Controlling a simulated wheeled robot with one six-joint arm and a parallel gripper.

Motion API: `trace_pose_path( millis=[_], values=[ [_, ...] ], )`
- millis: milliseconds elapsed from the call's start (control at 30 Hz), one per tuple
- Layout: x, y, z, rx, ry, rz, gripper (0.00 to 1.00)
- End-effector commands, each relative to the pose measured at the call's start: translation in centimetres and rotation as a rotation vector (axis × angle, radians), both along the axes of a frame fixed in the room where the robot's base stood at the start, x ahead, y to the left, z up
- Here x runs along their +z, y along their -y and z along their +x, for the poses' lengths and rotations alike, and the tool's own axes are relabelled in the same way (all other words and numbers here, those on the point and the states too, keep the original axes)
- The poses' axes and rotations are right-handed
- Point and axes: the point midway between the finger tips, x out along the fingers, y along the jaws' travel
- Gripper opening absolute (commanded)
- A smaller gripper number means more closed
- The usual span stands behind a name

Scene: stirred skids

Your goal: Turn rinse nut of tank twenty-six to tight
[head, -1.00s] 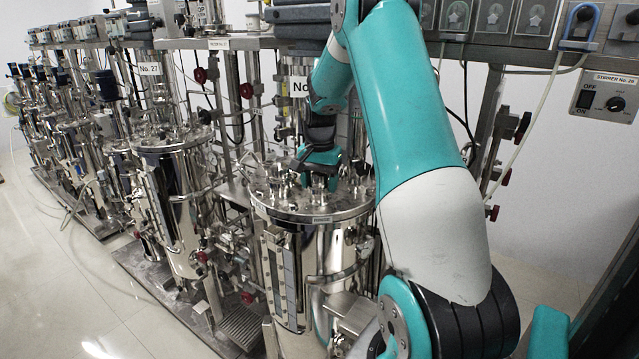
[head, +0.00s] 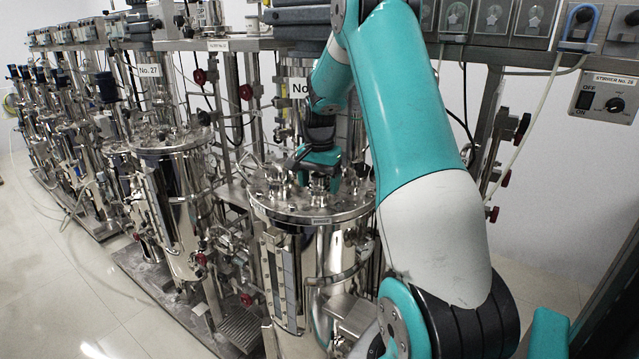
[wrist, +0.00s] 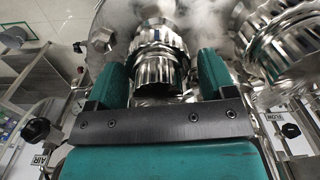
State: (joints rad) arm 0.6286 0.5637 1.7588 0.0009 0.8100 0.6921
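The shiny steel tank (head: 330,250) stands in the middle of the head view. Its sign (head: 299,88) reads "No" and my arm hides the rest. My gripper (head: 308,166) is low over the fittings on its lid (head: 285,210). In the wrist view, my two teal fingers (wrist: 162,70) stand on either side of a ribbed steel nut (wrist: 158,62). A gap shows between the right finger and the nut; contact on the left is unclear. Which fitting is the rinse nut cannot be read.
A second ribbed fitting (wrist: 282,45) is close to the right finger in the wrist view. Tank No. 27 (head: 172,200) stands to the left, with pipes and red-handled valves between. A stirrer switch box (head: 604,98) hangs on the right. Open floor lies at the left.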

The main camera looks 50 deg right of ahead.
Motion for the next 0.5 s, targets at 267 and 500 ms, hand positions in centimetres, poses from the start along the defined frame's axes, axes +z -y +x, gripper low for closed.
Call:
trace_pose_path(
  millis=[267, 500],
  values=[
    [-0.2, -0.1, -0.1, 0.002, -0.005, 0.004, 0.88],
    [1.8, 0.0, 0.0, 0.002, 0.000, 0.001, 0.88]
  ],
)
